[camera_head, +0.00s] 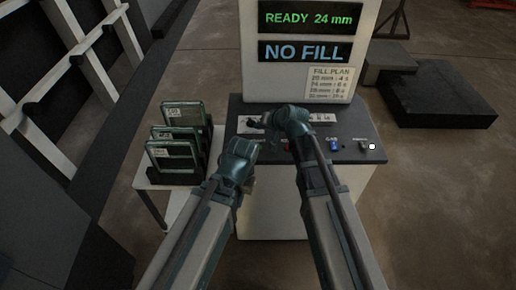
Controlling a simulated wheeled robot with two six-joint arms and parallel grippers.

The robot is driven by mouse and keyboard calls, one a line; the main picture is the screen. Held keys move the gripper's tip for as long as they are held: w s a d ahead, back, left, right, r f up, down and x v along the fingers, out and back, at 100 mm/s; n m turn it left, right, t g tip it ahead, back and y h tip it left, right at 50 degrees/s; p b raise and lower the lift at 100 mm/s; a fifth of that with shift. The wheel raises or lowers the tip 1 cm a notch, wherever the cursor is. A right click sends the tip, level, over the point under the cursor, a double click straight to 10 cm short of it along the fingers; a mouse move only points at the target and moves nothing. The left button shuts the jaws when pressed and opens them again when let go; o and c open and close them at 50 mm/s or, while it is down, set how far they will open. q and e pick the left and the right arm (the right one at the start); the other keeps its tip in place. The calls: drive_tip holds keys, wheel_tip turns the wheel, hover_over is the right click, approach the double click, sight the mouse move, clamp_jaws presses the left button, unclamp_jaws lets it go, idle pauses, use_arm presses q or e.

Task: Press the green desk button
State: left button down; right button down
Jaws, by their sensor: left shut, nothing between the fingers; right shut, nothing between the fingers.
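I cannot make out a green button on the dark desk panel (350,156); my grippers and wrists cover part of its left and middle. My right gripper (254,123) is shut and empty, pointing left over the back left of the panel. My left gripper (248,184) is shut and empty, lower in the picture, by the panel's front left edge. A red control (285,145) shows partly beside my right wrist. A blue button (334,145) and a white round knob (371,146) sit uncovered to the right.
A screen (310,18) reads "READY 24 mm" in green; a lower display (305,52) reads "NO FILL". A fill plan card (330,84) hangs below. Several dark framed plates (173,157) stand in a rack on a white side table (146,181) at left.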

sight(259, 149)
wheel_tip(259, 149, down, 8)
drive_tip(key=b, duration=0.7)
idle(1.7)
drive_tip(key=shift+f+b, duration=0.3)
drive_tip(key=shift+b, duration=0.15)
drive_tip(key=shift+f+b, duration=0.55)
idle(0.5)
drive_tip(key=shift+r, duration=0.2)
drive_tip(key=shift+r+p, duration=0.75)
drive_tip(key=shift+p, duration=0.2)
drive_tip(key=shift+r, duration=0.15)
wheel_tip(259, 149, up, 5)
drive_tip(key=p, duration=0.5)
